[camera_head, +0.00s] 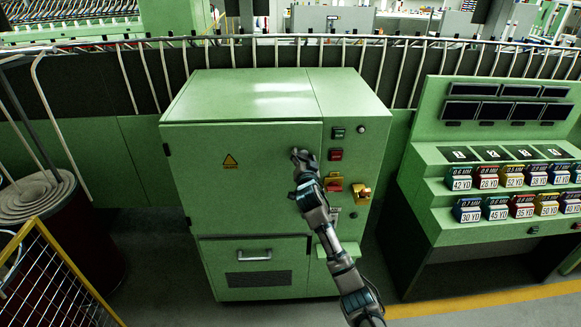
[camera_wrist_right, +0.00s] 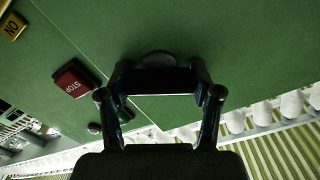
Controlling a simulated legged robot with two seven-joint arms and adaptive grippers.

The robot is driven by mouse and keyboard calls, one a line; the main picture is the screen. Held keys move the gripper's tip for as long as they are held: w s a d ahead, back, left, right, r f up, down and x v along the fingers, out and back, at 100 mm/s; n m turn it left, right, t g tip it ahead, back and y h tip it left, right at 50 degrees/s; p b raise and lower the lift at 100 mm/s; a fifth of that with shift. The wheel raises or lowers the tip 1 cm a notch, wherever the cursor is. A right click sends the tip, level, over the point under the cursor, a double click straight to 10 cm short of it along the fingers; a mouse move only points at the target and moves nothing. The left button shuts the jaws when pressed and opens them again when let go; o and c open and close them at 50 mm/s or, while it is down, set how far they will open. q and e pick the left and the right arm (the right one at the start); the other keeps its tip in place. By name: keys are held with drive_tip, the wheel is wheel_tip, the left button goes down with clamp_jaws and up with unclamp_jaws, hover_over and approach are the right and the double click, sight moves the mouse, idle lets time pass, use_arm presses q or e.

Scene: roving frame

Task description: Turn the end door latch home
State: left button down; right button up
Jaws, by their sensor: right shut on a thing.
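The end door (camera_head: 240,180) is the green cabinet's large front panel with a yellow warning triangle, and it looks closed. My right gripper (camera_head: 304,158) is at the door's upper right edge and hides the latch in the head view. In the right wrist view, my right gripper (camera_wrist_right: 159,78) has its fingers on either side of a dark latch (camera_wrist_right: 158,60), shut on it. A rounded dark part of the latch shows against the green door beyond the fingers. How far the latch is turned cannot be told. My left gripper is not in view.
Right of the door is a control strip with a red button (camera_head: 335,155) and a yellow switch (camera_head: 361,192); a red STOP plate (camera_wrist_right: 76,78) shows close by in the wrist view.

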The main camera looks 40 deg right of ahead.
drive_tip(key=shift+w+d+m, duration=0.35)
drive_tip(key=shift+d+m, duration=0.05)
drive_tip(key=shift+m, duration=0.5)
drive_tip(key=shift+d+m, duration=0.2)
drive_tip(key=shift+m, duration=0.8)
drive_tip(key=shift+a+m, duration=0.15)
drive_tip(key=shift+m, duration=0.25)
drive_tip(key=shift+o, duration=0.2)
drive_tip(key=m+p, duration=0.2)
drive_tip(key=m, duration=0.2)
drive_tip(key=shift+s+a, duration=0.15)
drive_tip(key=shift+f+m, duration=0.1)
drive_tip(key=shift+m, duration=0.3)
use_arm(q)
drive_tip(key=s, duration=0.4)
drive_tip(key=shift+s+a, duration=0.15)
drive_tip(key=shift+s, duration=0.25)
use_arm(e)
drive_tip(key=shift+f, duration=0.15)
